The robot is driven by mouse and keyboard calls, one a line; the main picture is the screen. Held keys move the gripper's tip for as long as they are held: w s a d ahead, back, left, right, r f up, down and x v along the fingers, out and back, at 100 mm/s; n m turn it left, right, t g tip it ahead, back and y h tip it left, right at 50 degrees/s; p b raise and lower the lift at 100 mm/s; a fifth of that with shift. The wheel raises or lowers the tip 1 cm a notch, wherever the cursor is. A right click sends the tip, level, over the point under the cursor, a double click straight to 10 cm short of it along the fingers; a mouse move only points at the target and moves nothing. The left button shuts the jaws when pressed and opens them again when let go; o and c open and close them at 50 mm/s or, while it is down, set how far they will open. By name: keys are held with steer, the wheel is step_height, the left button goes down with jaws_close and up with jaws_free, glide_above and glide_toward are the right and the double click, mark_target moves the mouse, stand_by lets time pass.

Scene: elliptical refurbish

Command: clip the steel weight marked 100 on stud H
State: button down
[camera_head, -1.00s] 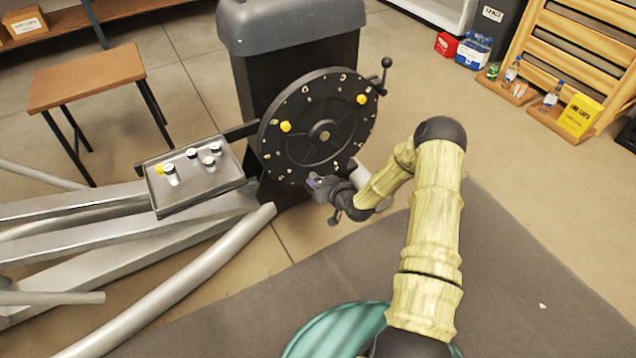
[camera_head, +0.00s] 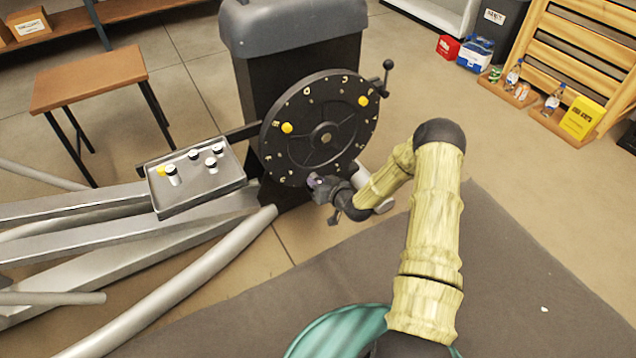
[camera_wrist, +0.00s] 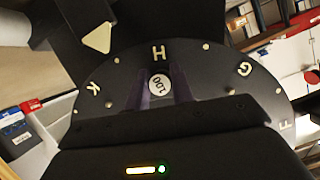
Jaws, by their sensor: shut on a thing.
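In the wrist view, a round weight (camera_wrist: 160,85) with a pale face marked 100 sits between the two fingers of my gripper (camera_wrist: 160,92), which is shut on it. The weight lies just below the letter H on the dark disc (camera_wrist: 205,70); stud H itself is hidden behind the weight, and I cannot tell whether they touch. In the head view, my gripper (camera_head: 322,186) is at the lower rim of the upright disc (camera_head: 290,160); the weight is too small to make out there.
Two yellow weights (camera_head: 287,128) (camera_head: 363,101) are on the disc. A tray (camera_head: 200,196) with several small weights is left of it. A crank handle (camera_head: 388,66) sticks out at the disc's upper right.

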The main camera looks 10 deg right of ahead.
steer(key=c, duration=1.1)
jaws_free()
steer(key=p+v, duration=0.7)
steer(key=v, duration=1)
steer(key=shift+s+r, duration=0.1)
steer(key=shift+s, duration=0.05)
steer(key=shift+r, duration=0.15)
